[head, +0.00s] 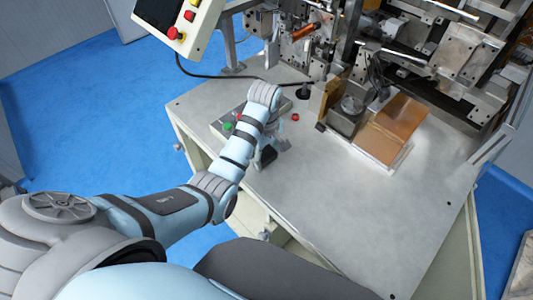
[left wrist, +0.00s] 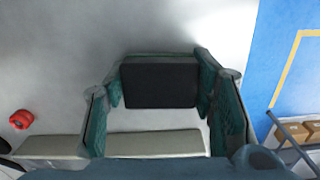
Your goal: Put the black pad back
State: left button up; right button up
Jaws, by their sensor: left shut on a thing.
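The black pad (left wrist: 160,82) is a dark block with rounded corners, seen in the left wrist view between the teal fingers. My left gripper (head: 268,157) is shut on it. In the head view the gripper points down near the left front edge of the machine's grey table (head: 345,215), beside the button box (head: 222,130). The pad cannot be made out clearly there, and I cannot tell whether it touches the table. My right gripper is not in view.
A red button (head: 295,117) stands on the table behind the gripper. A brown block (head: 395,130) on a light plate and the winder mechanism (head: 400,60) are farther back right. The front middle of the table is clear. A control panel (head: 180,20) stands at the upper left.

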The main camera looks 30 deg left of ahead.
pick_arm(q)
jog(key=shift+s+f, duration=0.15)
jog(key=shift+f, duration=0.05)
jog(key=o, duration=1.6)
jog(key=shift+c, duration=0.2)
